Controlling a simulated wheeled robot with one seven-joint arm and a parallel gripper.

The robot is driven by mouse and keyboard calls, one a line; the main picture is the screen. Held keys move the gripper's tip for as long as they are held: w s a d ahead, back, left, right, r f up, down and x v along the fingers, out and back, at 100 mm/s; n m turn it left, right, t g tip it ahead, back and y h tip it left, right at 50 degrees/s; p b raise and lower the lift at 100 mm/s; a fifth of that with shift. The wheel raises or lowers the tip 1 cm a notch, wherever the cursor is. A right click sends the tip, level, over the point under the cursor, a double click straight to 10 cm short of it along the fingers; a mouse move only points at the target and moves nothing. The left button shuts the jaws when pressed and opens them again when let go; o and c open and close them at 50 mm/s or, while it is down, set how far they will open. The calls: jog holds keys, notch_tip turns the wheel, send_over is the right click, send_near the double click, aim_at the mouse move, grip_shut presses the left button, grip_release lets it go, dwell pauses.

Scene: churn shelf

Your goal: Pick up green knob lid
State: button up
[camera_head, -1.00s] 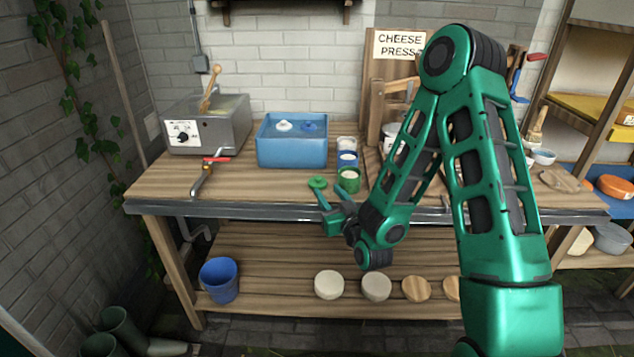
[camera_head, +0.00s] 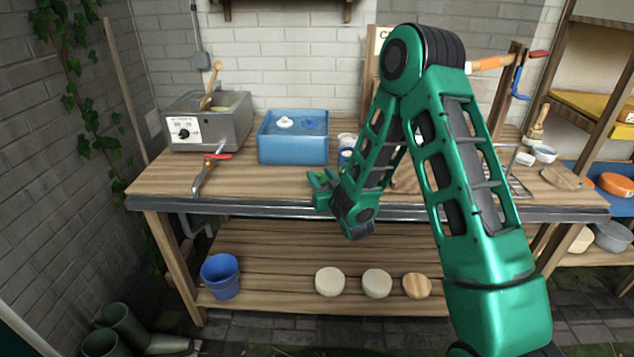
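My gripper (camera_head: 321,176) is at the front part of the wooden bench top, left of my arm's wrist. Its two green fingers look apart, pointing away toward the back of the bench. The green knob lid is at this same place, but it is the same green as the fingers and mostly hidden by them. I cannot make out its edge or whether the fingers touch it. The green pot is hidden behind my arm. A blue pot (camera_head: 345,158) and a white-topped pot (camera_head: 347,140) show partly beside my arm.
A blue basin (camera_head: 293,150) with a white and a blue lid stands behind, to the left. A grey vat (camera_head: 208,123) and a red-handled tool (camera_head: 208,172) are further left. The bench's front edge (camera_head: 250,206) runs below my gripper. Bench top between the tool and gripper is clear.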

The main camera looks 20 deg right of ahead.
jog(key=shift+w+a, duration=0.1)
jog(key=shift+w, duration=0.45)
grip_shut()
jog(key=shift+r, duration=0.15)
